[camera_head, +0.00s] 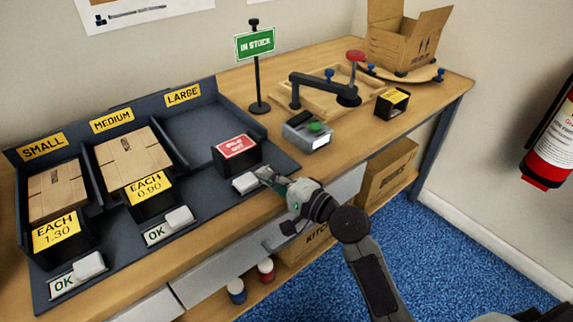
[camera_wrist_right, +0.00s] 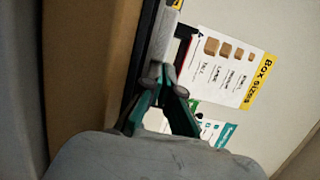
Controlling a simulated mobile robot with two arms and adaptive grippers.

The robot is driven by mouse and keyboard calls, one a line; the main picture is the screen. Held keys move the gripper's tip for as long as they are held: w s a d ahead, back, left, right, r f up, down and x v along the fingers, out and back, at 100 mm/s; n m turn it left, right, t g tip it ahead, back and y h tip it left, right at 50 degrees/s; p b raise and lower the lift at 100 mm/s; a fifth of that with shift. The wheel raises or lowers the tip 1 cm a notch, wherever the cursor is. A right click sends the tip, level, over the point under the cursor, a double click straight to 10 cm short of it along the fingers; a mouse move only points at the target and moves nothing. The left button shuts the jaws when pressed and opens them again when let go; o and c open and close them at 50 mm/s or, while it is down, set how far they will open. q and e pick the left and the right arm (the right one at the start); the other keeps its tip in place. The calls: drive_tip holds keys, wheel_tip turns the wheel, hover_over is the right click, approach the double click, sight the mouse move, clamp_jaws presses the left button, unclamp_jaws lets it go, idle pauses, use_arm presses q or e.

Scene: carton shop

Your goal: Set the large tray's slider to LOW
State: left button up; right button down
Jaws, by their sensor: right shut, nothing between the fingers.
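The large tray (camera_head: 205,132) is the right-hand bay of the dark rack in the head view, and its floor is bare. A red card (camera_head: 237,147) stands on a dark block at its front. Its pale slider (camera_head: 246,183) lies on the rack's front edge below that card; I cannot read any word beside it. My right gripper (camera_head: 266,174) is shut and empty, its fingertips at the slider's right end; I cannot tell whether they touch. The wrist view shows its fingers (camera_wrist_right: 162,78) close together beside the rack's edge. My left gripper is not in view.
The small tray (camera_head: 42,165) and medium tray (camera_head: 97,175) hold flat cartons, and their sliders show OK.

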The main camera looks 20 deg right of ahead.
drive_tip(key=shift+s+a+f, duration=0.1)
drive_tip(key=shift+a, duration=0.05)
drive_tip(key=v, duration=1.2)
